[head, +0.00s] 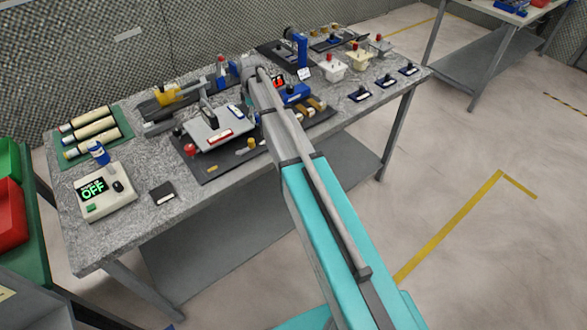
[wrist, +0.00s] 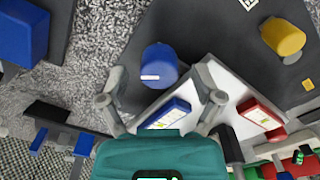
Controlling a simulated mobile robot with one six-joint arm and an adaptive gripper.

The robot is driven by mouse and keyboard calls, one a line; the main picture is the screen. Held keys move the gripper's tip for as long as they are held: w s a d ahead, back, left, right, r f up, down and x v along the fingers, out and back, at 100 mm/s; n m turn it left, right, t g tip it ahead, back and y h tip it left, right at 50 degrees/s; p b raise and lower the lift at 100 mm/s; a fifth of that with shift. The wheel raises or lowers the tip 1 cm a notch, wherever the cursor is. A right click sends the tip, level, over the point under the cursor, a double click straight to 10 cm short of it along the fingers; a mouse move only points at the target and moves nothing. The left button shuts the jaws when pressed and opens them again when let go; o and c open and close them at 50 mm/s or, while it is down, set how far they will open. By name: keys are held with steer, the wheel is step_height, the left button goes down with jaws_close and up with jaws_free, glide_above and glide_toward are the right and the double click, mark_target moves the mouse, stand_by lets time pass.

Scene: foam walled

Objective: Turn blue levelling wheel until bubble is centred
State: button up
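The blue levelling wheel (wrist: 160,62), a round knob with a pale mark on its side, stands on a dark base in the wrist view. My gripper (wrist: 160,88) is open, its two grey fingers on either side of the wheel; contact cannot be told. Beside the wheel is a tilted-looking white plate (wrist: 228,88) with a blue-framed vial (wrist: 168,113) and a red-framed vial (wrist: 262,117). Their bubbles cannot be made out. In the head view the plate (head: 205,135) also shows; my arm hides the blue wheel and most of my gripper.
A yellow wheel (wrist: 283,37) stands on the same base. A red wheel (head: 189,149) is at the base's left. A meter reading OFF (head: 103,193) sits at the table's front left.

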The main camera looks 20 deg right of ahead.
steer(key=m, duration=1.4)
steer(key=shift+w+d+r, duration=0.1)
steer(key=shift+r, duration=0.05)
steer(key=shift+w+f+m, duration=0.15)
steer(key=shift+f+m, duration=0.05)
steer(key=shift+m, duration=0.6)
steer(key=m, duration=0.7)
steer(key=shift+s, duration=0.2)
step_height(320, 180, up, 14)
steer(key=p, duration=1.4)
steer(key=s+f+n+b, duration=0.3)
steer(key=s+f+b, duration=0.1)
steer(key=s, duration=0.5)
steer(key=s+f+n+b, duration=0.4)
steer(key=s+f+b, duration=0.1)
steer(key=s, duration=0.5)
steer(key=s+f+n+b, duration=0.4)
steer(key=s+b, duration=0.1)
steer(key=s, duration=0.5)
steer(key=shift+f, duration=0.4)
